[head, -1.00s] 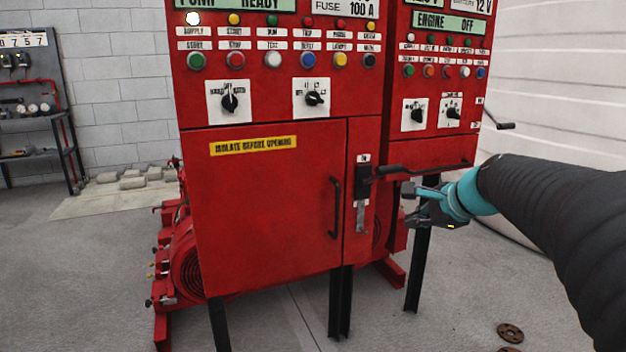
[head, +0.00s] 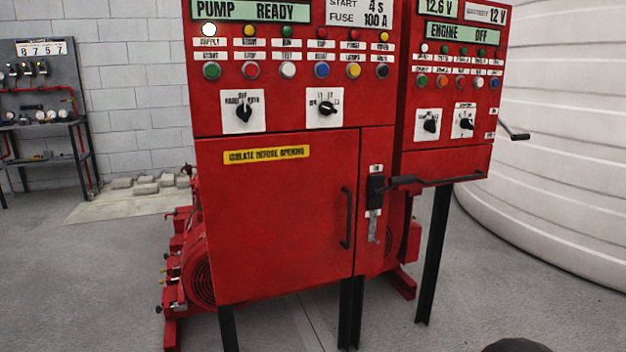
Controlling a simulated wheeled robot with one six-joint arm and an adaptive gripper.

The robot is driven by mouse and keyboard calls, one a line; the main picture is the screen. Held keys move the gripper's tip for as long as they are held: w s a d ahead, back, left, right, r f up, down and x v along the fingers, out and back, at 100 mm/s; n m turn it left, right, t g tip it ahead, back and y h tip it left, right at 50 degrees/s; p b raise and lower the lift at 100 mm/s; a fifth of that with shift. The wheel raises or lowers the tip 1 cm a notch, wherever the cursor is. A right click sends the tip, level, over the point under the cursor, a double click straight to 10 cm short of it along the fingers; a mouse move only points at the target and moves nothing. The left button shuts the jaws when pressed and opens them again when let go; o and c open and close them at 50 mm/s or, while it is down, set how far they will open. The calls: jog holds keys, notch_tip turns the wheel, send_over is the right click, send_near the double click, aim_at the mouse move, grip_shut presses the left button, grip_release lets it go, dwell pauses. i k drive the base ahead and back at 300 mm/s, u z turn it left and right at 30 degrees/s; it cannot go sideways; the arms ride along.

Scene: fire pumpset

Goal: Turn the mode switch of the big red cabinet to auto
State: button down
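The big red cabinet (head: 275,215) stands in the middle of the head view. Its left rotary switch (head: 244,112) is a black knob on a white plate, with OFF seemingly printed at the top and small blurred labels at the sides. Its pointer looks roughly upright. A second black rotary switch (head: 326,108) sits to its right, with its handle lying nearly sideways. The print is too small to tell for certain which is the mode switch. My gripper is out of view. A dark rounded part, likely of my arm, shows at the bottom edge.
A black-handled isolator (head: 375,190) and a door handle (head: 346,218) stick out of the cabinet front. A white ribbed tank (head: 565,170) stands behind. The floor in front is clear.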

aim_at(244, 111)
jog(key=k, duration=1)
jog(key=u, duration=1.5)
jog(key=i, duration=1.3)
jog(key=z, duration=0.85)
